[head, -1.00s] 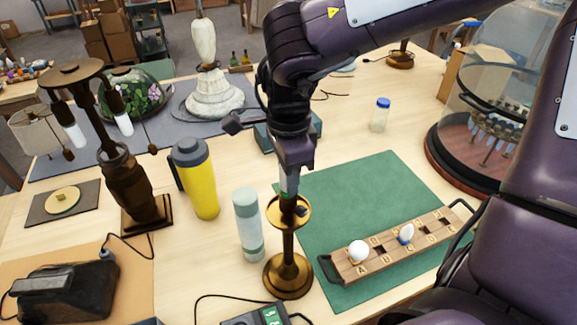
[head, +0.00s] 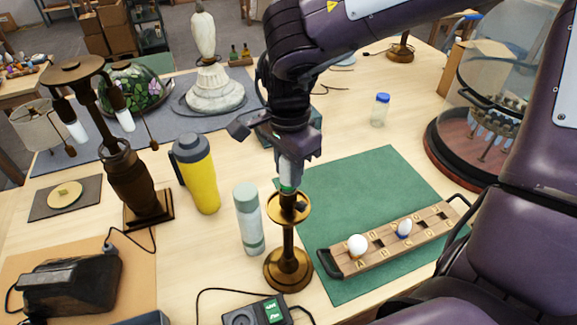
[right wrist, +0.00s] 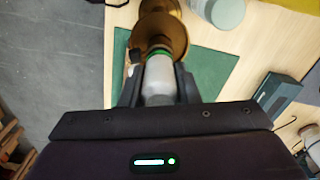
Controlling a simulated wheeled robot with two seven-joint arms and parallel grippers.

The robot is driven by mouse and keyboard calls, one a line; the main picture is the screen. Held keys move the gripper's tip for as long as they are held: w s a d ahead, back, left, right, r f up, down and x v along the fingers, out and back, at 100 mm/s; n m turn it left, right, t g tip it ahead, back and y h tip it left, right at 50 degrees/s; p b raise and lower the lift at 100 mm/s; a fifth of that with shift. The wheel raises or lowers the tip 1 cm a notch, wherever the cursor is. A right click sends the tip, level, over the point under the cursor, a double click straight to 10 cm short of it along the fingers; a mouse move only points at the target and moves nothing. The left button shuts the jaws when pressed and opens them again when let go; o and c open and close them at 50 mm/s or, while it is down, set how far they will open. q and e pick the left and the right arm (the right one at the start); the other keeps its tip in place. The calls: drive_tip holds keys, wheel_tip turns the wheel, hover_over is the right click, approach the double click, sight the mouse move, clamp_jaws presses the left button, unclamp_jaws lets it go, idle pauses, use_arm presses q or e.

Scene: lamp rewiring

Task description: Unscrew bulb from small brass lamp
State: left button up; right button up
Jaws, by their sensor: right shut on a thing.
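The small brass lamp (head: 288,268) stands upright on the table, with a round base, a thin stem and a wide brass cup at the top. It also shows in the right wrist view (right wrist: 161,32). My right gripper (head: 288,178) points down over the lamp and is shut on a whitish bulb (right wrist: 159,78) with a green band at its lower end. The bulb is upright above the cup. The fingers hide part of it, and I cannot tell whether its end still sits in the socket. My left gripper is not in view.
A wooden bulb rack (head: 390,248) with lettered places and two bulbs lies on a green mat (head: 350,185), right of the lamp. A pale green bottle (head: 249,220) stands close to its left, a yellow flask (head: 200,178) beyond. A black-and-green device (head: 262,312) is in front.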

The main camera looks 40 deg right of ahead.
drive_tip(key=shift+r+p, duration=1)
drive_tip(key=shift+r, duration=1.15)
